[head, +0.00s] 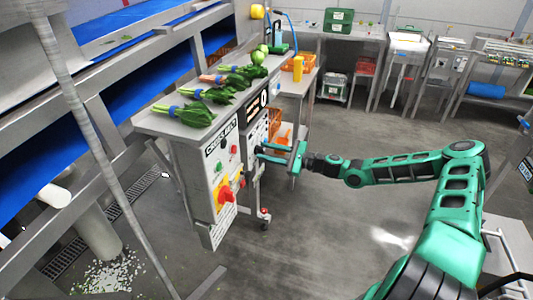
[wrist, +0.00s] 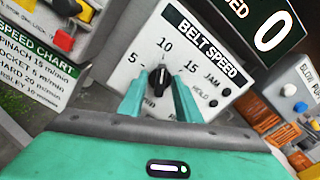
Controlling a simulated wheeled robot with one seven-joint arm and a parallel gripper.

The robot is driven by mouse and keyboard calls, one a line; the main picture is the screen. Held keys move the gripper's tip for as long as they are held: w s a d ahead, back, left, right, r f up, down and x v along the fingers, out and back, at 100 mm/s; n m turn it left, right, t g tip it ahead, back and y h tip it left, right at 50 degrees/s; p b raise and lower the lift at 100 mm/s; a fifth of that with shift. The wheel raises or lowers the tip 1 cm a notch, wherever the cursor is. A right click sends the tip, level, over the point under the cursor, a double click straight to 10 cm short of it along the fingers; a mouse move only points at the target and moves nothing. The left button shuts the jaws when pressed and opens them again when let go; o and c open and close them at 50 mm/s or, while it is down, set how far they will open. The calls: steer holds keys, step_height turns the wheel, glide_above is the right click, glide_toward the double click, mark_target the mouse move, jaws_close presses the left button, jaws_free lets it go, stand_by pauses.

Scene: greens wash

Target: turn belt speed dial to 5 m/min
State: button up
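The belt speed dial (wrist: 159,77) is a black knob on a white panel (wrist: 205,62) headed BELT SPEED, marked 5, 10 and 15. Its white pointer mark appears to face up, near the 10. My gripper (wrist: 160,88) has its two teal fingers on either side of the knob, with a visible gap on both sides, so it is open. Whether the fingertips are level with the knob in depth is hard to tell. In the head view my gripper (head: 265,152) is at the front of the control cabinet, and the dial is too small to make out.
A display (wrist: 272,30) above the panel reads 0. A speed chart (wrist: 38,62) hangs at left, with a yellow and red switch (wrist: 70,33) above it. Leafy bunches (head: 185,113) lie on the counter (head: 160,124) over the cabinet. Open floor (head: 330,230) lies in front.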

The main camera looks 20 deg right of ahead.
steer(key=shift+w+a, duration=0.1)
steer(key=shift+c, duration=0.2)
jaws_close()
